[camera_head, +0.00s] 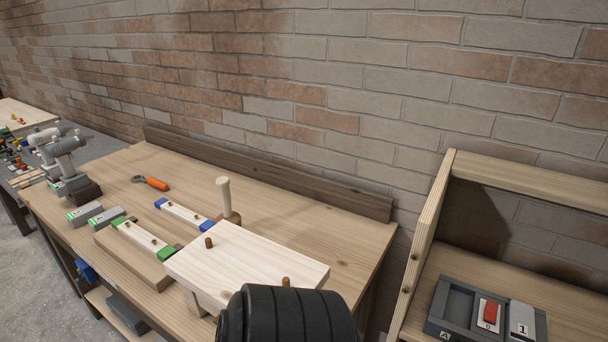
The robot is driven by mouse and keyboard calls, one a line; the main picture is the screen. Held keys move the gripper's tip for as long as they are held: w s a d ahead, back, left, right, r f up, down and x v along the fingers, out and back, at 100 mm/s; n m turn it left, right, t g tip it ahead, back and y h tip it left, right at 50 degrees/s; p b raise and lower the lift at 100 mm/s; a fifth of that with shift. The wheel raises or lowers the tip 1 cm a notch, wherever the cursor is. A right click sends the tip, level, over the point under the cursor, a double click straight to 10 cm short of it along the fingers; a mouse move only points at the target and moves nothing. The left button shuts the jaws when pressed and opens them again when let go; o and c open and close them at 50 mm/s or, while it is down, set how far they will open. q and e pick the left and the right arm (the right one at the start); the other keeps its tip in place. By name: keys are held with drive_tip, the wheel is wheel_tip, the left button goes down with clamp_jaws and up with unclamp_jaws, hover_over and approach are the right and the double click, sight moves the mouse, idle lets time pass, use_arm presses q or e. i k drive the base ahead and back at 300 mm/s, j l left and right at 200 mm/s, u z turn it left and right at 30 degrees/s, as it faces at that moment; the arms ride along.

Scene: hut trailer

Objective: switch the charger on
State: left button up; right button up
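The charger (458,310) is a dark grey box on the wooden shelf at the lower right. A red rocker switch (491,312) sits on a white plate on it, with a "0" mark at its near end. Which way the rocker is tipped is too small to tell. A light grey block (521,322) marked "1" is at its right side, and an "A" label shows at its front. Neither of my grippers is in view.
A workbench (330,240) holds a pale board (245,265) with pegs, a drill (68,165), grey blocks and an orange-handled tool (156,184). A wooden side panel (425,235) stands between bench and charger. A black ribbed part covers the bench's near edge.

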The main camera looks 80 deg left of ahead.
sight(491, 310)
drive_tip(key=u, duration=1.25)
